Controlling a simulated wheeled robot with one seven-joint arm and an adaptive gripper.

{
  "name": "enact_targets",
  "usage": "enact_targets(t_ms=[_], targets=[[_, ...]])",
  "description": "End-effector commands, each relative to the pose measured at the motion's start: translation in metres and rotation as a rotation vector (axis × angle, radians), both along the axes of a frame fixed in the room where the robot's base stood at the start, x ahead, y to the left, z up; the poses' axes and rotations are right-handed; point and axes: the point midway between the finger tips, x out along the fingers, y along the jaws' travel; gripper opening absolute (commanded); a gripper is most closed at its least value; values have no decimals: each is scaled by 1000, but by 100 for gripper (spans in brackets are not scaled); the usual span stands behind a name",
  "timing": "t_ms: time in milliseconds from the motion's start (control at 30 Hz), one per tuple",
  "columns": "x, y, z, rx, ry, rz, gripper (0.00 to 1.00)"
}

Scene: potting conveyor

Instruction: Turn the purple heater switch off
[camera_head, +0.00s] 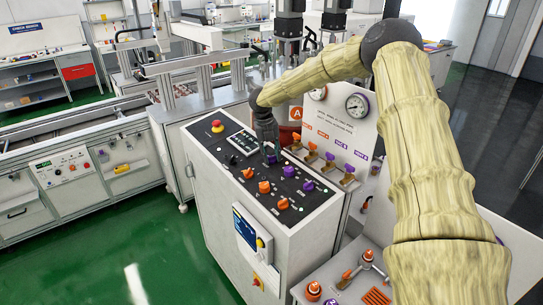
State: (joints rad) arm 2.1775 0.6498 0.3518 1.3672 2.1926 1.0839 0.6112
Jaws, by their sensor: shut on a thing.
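The control panel (236,165) is the dark sloped top of a white cabinet in the head view. It carries a row of purple knobs and a row of orange knobs. My gripper (270,153) points down at the far purple knob (271,159) and is shut on it, covering much of it. The middle purple knob (288,170) and the near purple knob (308,185) stand free to the right. The labels are too small to read, so I cannot tell which knob is marked heater or how the held knob is turned.
Orange knobs (264,187) sit in front of the purple row. A red emergency button (217,126) is at the panel's far left corner. Behind stand valve levers (330,158) and a gauge (357,105) on a white board. Green floor on the left is clear.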

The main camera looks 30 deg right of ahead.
Motion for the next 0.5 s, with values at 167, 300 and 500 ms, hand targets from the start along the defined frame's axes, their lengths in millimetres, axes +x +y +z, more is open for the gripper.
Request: enact_targets(t_ms=[167,300,500], targets=[[0,-1,-3,0,19,120,7],[0,-1,-3,-2,39,245,7],[0,-1,-3,-5,73,432,7]])
